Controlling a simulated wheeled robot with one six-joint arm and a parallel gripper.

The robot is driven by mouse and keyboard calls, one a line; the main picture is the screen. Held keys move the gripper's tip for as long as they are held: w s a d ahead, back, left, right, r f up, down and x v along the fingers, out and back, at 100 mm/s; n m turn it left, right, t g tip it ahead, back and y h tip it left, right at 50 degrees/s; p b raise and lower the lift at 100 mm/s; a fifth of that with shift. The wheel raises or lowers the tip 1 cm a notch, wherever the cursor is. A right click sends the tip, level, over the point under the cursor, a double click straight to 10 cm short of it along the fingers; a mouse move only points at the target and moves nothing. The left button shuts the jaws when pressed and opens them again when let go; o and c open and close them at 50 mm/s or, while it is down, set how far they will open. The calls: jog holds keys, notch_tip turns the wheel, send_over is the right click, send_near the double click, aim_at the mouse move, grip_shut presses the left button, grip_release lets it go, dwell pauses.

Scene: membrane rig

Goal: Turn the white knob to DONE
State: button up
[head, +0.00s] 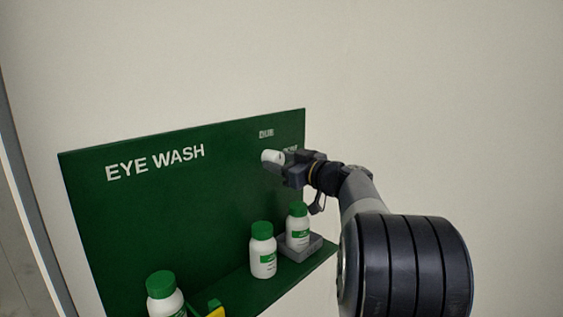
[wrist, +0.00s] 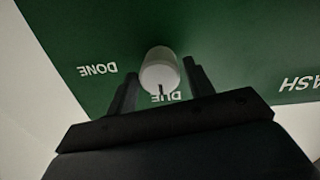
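The white knob (head: 272,156) sticks out from the upper right of the green panel. In the wrist view the knob (wrist: 159,68) lies between the two fingers of my gripper (wrist: 160,80), with a small gap visible at the left finger. A dark mark on the knob's rim points at the upside-down DUE label (wrist: 173,98). The DONE label (wrist: 97,69) is to the left in the wrist view. In the head view my gripper (head: 284,168) is at the knob; DUE (head: 266,132) is above it, and DONE (head: 291,149) is partly covered.
The green EYE WASH panel (head: 150,205) has a shelf below. White bottles with green caps stand there: one (head: 298,228) on a grey block (head: 303,248), one (head: 263,252) beside it, one (head: 164,297) at front left near a yellow-green item (head: 215,309). Bare wall lies to the right.

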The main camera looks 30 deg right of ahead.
jog(key=c, duration=0.7)
jog(key=m+b, duration=0.2)
jog(key=b, duration=0.1)
jog(key=shift+f+m, duration=0.2)
jog(key=shift+m, duration=0.1)
jog(key=m+b, duration=0.2)
jog(key=m, duration=0.2)
jog(key=shift+r+b, duration=0.1)
jog(key=shift+b, duration=0.25)
jog(key=m, duration=0.5)
jog(key=shift+r+m+g, duration=0.15)
jog(key=shift+m+g, duration=0.15)
jog(key=shift+m, duration=0.1)
jog(key=m, duration=0.5)
jog(key=shift+p, duration=0.4)
